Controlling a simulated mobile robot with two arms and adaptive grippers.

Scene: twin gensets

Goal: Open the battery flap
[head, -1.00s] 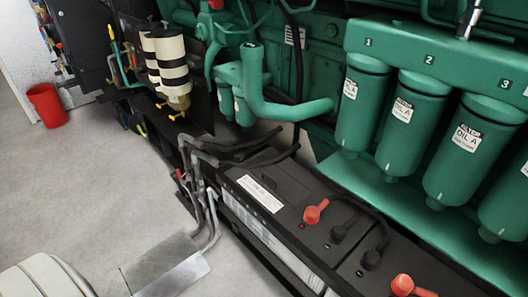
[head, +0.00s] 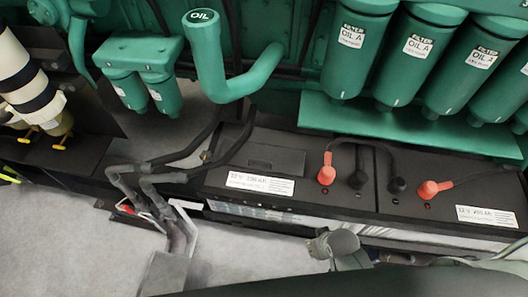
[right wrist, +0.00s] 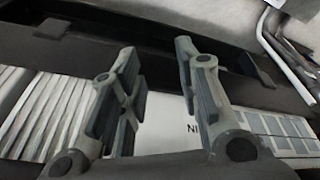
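Two black batteries (head: 300,197) sit side by side below the green oil filters, with white labels, red terminal caps and black cables. A flat dark rectangular panel (head: 262,158) lies on top of the left battery; I cannot tell whether it is the battery flap. My right gripper (head: 333,243) is in front of the batteries' long front side, low in the head view. In the right wrist view its two fingers (right wrist: 157,52) are apart with nothing between them, over a pale ribbed and labelled surface (right wrist: 160,120) and a dark ledge.
Green filters (head: 420,50) and a green oil pipe (head: 235,85) overhang behind. Pale floor (head: 70,235) is open at the lower left.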

